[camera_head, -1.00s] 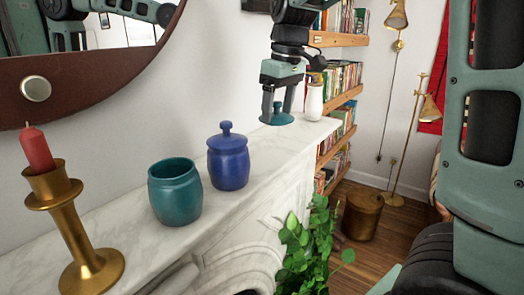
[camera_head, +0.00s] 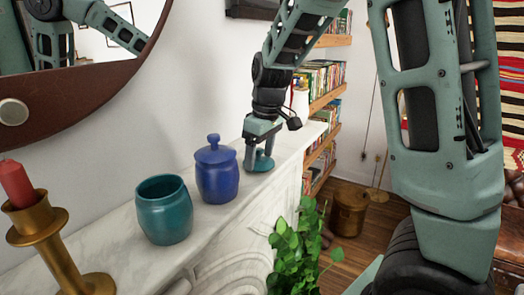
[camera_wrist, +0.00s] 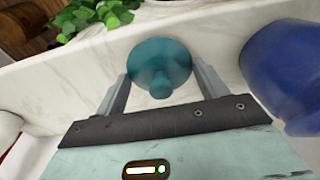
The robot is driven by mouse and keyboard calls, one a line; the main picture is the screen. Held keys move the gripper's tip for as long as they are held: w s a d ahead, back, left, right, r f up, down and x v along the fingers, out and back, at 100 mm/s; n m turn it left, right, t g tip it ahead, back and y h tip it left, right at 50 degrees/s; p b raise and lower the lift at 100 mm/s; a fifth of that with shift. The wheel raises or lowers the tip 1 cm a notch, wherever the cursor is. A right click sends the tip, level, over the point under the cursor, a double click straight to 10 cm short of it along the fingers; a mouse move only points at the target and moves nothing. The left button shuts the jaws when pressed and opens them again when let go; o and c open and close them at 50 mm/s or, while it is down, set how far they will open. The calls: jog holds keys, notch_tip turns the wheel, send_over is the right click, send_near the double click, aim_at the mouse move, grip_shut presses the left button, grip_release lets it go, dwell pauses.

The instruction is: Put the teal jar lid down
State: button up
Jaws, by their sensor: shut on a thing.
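The teal jar lid (camera_head: 264,165) is a round disc with a small knob. In the wrist view the lid (camera_wrist: 160,62) sits between the two fingers, knob toward the camera. My gripper (camera_head: 259,158) is shut on it, low over the mantel (camera_head: 215,222) near its front edge. I cannot tell whether the lid touches the marble. The open teal jar (camera_head: 164,212) stands upright on the mantel, left of the blue jar, without a lid.
A lidded blue jar (camera_head: 217,175) stands between the teal jar and my gripper, close to the gripper in the wrist view (camera_wrist: 285,75). A brass candlestick (camera_head: 55,245) with a red candle is at the left. A leafy plant (camera_head: 295,250) stands below the mantel edge.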

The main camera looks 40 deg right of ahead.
aim_at(267, 163)
jog(key=shift+f, duration=0.2)
jog(key=o, duration=1)
jog(key=shift+r, duration=0.1)
jog(key=shift+r, duration=0.55)
jog(key=r+b, duration=0.1)
jog(key=r, duration=0.2)
jog(key=s+r+b, duration=0.1)
jog(key=r, duration=0.3)
jog(key=r+b, duration=0.1)
jog(key=r, duration=0.3)
jog(key=shift+s+d, duration=0.3)
jog(key=shift+s, duration=0.05)
jog(key=shift+s, duration=0.1)
